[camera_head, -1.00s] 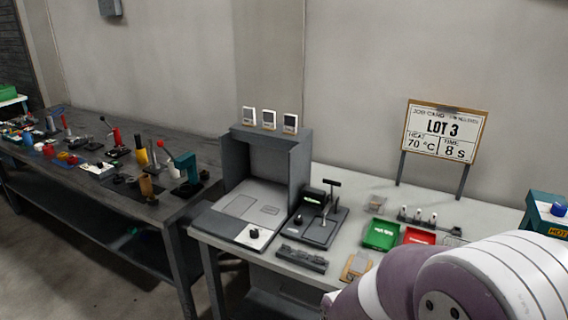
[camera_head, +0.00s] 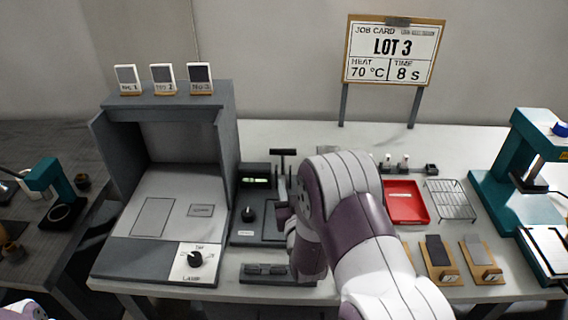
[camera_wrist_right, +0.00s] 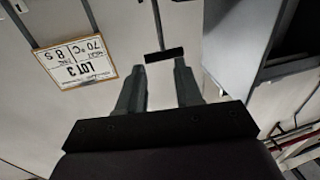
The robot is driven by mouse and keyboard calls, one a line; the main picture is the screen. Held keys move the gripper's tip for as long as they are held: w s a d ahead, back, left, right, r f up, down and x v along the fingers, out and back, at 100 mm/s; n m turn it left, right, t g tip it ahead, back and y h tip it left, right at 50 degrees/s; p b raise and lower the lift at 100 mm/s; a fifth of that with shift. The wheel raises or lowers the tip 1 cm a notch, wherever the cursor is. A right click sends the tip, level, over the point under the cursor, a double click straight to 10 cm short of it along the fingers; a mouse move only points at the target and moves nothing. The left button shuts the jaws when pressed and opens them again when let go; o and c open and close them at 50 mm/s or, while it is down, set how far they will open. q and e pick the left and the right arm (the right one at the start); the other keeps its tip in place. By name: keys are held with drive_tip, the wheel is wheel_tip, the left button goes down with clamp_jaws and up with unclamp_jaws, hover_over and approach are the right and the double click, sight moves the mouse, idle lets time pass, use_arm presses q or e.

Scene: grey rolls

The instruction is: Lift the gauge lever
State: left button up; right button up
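The gauge (camera_head: 257,228) is a dark base with a small lit display and a black knob, right of the grey booth. Its lever (camera_head: 283,154) stands up at the back with a black T-shaped crossbar. In the right wrist view the crossbar (camera_wrist_right: 164,54) lies just beyond and between the fingertips. My right gripper (camera_wrist_right: 158,72) is open, its two fingers apart with nothing between them. In the head view my right arm covers much of the gauge's right side and most of the gripper. My left gripper is not in view; only a bit of my left arm shows at the bottom left.
The grey booth (camera_head: 225,150) stands left of the gauge. A dark block (camera_head: 266,273) lies in front of it. Right of my arm are a red tray (camera_head: 405,203), a wire rack (camera_head: 451,200) and a teal press (camera_head: 520,160). The job card (camera_head: 393,52) stands behind.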

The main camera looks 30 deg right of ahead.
sight(283, 160)
drive_tip(key=x, duration=1.2)
drive_tip(key=shift+a+f, duration=0.1)
drive_tip(key=shift+f, duration=0.2)
drive_tip(key=shift+p, duration=0.3)
clamp_jaws()
